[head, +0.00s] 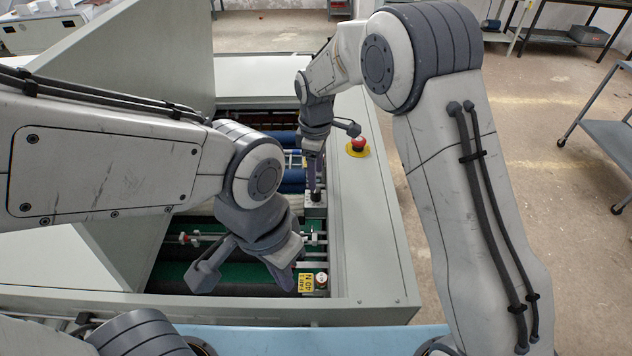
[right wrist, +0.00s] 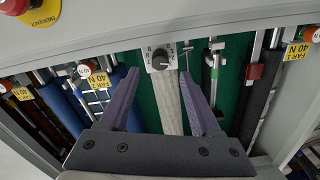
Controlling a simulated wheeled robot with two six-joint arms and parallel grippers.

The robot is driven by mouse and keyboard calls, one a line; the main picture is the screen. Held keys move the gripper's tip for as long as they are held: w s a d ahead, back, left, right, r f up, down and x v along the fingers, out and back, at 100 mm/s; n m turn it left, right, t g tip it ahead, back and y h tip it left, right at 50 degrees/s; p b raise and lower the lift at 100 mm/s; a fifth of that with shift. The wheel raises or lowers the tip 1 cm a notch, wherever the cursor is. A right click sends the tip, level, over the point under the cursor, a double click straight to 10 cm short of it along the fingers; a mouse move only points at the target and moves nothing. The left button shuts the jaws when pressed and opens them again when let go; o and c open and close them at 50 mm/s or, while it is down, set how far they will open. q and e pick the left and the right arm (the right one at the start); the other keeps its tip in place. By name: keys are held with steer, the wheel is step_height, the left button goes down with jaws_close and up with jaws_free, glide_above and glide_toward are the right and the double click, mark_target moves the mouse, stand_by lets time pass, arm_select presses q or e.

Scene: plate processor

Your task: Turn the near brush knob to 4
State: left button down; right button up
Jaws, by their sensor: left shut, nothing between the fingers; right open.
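A small dark brush knob (right wrist: 160,59) sits on a white dial plate with small marks around it, on a grey block. In the head view the knob (head: 316,197) is partly hidden by my gripper. The marks and the knob's setting are too small to read surely. My right gripper (right wrist: 158,78) is open, with a finger on either side of the knob in the right wrist view; whether they touch it I cannot tell. The right gripper (head: 315,184) points down at the block in the head view. My left gripper (head: 285,286) is shut and empty, over the machine's near part.
A red emergency button (head: 357,145) on a yellow base stands on the machine's right rim. Blue rollers (head: 291,180) and green beds lie inside the open machine. A raised grey cover (head: 130,90) stands at the left.

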mark_target(316, 194)
steer(key=shift+f+p, duration=0.75)
steer(key=shift+f, duration=1.95)
jaws_close()
